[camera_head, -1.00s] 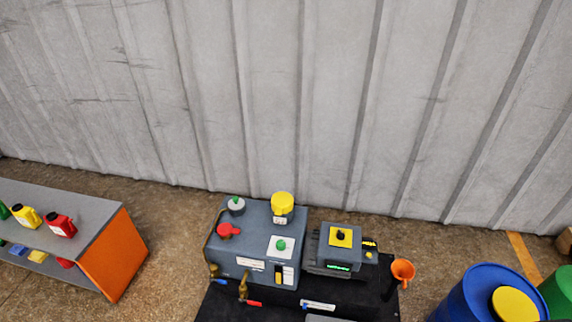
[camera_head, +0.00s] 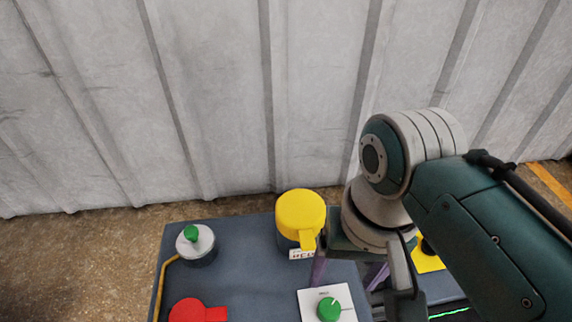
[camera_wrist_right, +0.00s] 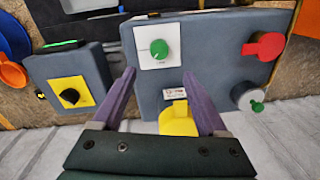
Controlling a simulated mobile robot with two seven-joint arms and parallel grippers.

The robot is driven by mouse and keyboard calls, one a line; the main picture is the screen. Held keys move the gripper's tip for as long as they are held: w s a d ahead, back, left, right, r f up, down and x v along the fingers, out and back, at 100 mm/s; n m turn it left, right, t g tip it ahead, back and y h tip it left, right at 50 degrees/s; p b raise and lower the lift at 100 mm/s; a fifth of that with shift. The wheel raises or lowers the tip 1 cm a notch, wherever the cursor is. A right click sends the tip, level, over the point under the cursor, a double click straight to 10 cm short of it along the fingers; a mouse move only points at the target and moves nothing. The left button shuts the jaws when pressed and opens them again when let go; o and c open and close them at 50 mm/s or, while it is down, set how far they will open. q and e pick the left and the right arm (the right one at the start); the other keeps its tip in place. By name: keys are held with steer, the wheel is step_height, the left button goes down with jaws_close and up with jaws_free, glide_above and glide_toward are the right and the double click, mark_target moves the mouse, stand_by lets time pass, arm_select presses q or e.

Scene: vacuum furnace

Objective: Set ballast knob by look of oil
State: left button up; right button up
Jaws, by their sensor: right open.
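The green knob (camera_head: 329,309) sits on a square white plate (camera_head: 309,295) on top of the grey pump (camera_head: 250,270). It also shows in the right wrist view (camera_wrist_right: 159,48), with a pale mark on its face. My right gripper (camera_wrist_right: 160,74) is open and empty. Its purple fingers reach over the pump, with the green knob just past their tips, apart from them. In the head view the right gripper (camera_head: 346,272) is partly hidden by my wrist. The pump's front, where oil might show, is out of the head view. My left gripper is not in view.
A yellow cap (camera_head: 300,213) stands close beside my right fingers. A red handle (camera_head: 197,312) and a grey fitting with a green top (camera_head: 195,243) are also on the pump. A smaller unit has a yellow plate with a black knob (camera_wrist_right: 70,95). A ribbed wall (camera_head: 220,100) stands behind.

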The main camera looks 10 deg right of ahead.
steer(key=f, duration=0.1)
steer(key=b, duration=0.3)
glide_above(330, 307)
steer(key=f, duration=0.4)
steer(key=shift+s+d+f, duration=0.15)
steer(key=shift+d+f, duration=0.05)
steer(key=shift+d, duration=0.1)
steer(key=f+b, duration=0.3)
steer(key=f, duration=0.1)
steer(key=shift+a+f, duration=0.1)
steer(key=shift+a, duration=0.1)
steer(key=shift+f+b, duration=0.55)
steer(key=shift+b, duration=0.05)
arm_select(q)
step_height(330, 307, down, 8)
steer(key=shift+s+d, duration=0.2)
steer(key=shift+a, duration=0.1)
arm_select(e)
steer(key=shift+c, duration=0.4)
steer(key=shift+c, duration=0.7)
jaws_close()
